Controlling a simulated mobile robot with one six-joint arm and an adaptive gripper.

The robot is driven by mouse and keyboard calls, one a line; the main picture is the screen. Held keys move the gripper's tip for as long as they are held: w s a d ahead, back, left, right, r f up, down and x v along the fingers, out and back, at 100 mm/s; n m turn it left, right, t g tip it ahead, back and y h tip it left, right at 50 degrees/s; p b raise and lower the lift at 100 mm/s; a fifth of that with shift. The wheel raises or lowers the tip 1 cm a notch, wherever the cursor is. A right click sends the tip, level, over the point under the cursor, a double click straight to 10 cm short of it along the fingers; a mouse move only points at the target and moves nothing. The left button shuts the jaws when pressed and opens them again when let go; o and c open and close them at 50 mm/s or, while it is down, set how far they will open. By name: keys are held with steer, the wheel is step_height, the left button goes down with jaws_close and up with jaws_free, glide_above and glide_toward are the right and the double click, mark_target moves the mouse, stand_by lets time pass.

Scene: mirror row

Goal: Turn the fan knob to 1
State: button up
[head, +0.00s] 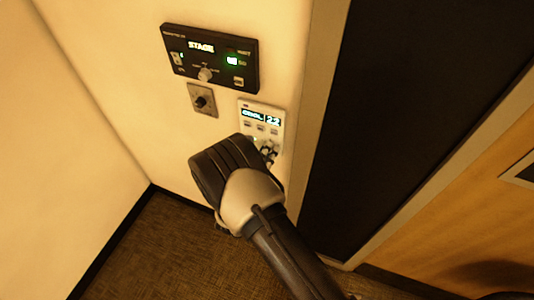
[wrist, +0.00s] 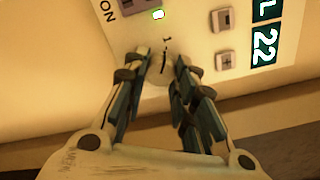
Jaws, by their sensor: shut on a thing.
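The fan knob (wrist: 161,74) is a small pale knob on a white wall panel (wrist: 200,14). It sits between the fingertips of my gripper (wrist: 163,62), which is shut on it from both sides. A dark line on the knob points roughly up in the wrist view, toward a small mark that looks like a 1. Other marks around the knob are hidden or too small to read. In the head view my gripper (head: 267,152) reaches the lower part of the same panel (head: 277,112), and the knob is hidden behind it.
The panel has a lit display (head: 261,116) reading 22, with buttons below it. A black panel (head: 211,57) marked STAGE is above left, with a grey plate and dark knob (head: 201,101) under it. A door frame (head: 316,110) stands close on the right.

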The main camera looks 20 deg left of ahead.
steer(key=o, duration=1.1)
steer(key=shift+c, duration=0.2)
steer(key=s, duration=1.2)
steer(key=shift+a, duration=0.45)
